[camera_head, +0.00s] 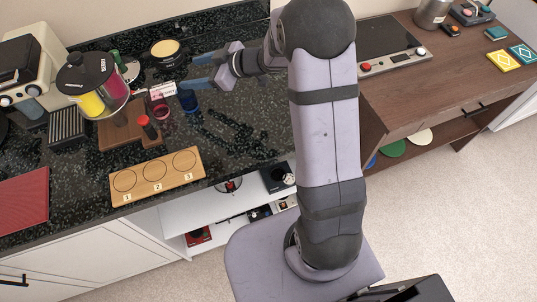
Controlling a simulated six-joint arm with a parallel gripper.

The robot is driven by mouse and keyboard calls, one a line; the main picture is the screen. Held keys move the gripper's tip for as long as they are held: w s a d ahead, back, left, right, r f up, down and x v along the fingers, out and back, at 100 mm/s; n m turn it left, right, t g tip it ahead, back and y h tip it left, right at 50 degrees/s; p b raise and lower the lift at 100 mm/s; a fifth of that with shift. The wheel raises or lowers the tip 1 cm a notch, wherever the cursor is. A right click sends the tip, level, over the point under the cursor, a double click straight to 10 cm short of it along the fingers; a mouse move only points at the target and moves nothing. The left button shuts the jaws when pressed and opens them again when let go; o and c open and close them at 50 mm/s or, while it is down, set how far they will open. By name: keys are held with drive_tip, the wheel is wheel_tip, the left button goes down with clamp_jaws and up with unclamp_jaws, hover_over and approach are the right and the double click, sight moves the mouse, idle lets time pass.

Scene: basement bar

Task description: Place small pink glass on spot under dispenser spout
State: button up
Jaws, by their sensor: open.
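A small pink glass (159,107) stands on the dark speckled counter, beside a small blue glass (188,99). A drink dispenser (92,85) with a black lid and yellow and pink contents stands to their left. Its spout and the spot under it are too small to make out clearly. My gripper (199,71) is open and empty, with its blue fingertips pointing left. In the picture it is above and to the right of the two glasses; its height over the counter is hard to tell.
A tray (157,176) with circles numbered 1 to 3 sits at the front edge. A cream machine (30,72) stands at left. The counter right of the glasses is clear.

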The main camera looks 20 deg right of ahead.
drive_tip(key=s+d+m+t+h, duration=0.1)
drive_tip(key=d+m+h, duration=0.5)
drive_tip(key=d, duration=0.4)
drive_tip(key=s+d+h, duration=0.1)
drive_tip(key=s, duration=0.1)
drive_tip(key=s+d+f+m+g+h, duration=0.1)
drive_tip(key=s+h, duration=0.1)
drive_tip(key=s, duration=0.1)
drive_tip(key=s+d+f+m+g+h, duration=0.1)
drive_tip(key=s+d, duration=0.1)
drive_tip(key=s, duration=0.1)
drive_tip(key=shift+s+f, duration=0.1)
drive_tip(key=shift+f, duration=0.1)
drive_tip(key=s+g, duration=0.1)
drive_tip(key=s, duration=0.2)
drive_tip(key=s+f+m+g, duration=0.1)
drive_tip(key=s, duration=0.3)
drive_tip(key=s+f+m+g+h, duration=0.1)
drive_tip(key=s, duration=0.2)
drive_tip(key=shift+s+d+f+g, duration=0.1)
drive_tip(key=shift+s+f+g, duration=0.1)
drive_tip(key=shift+s+g, duration=0.15)
drive_tip(key=s+a+f+m+g+y, duration=0.1)
drive_tip(key=s+a+g, duration=0.2)
drive_tip(key=s, duration=0.9)
drive_tip(key=shift+a+g, duration=0.4)
drive_tip(key=shift+g, duration=0.05)
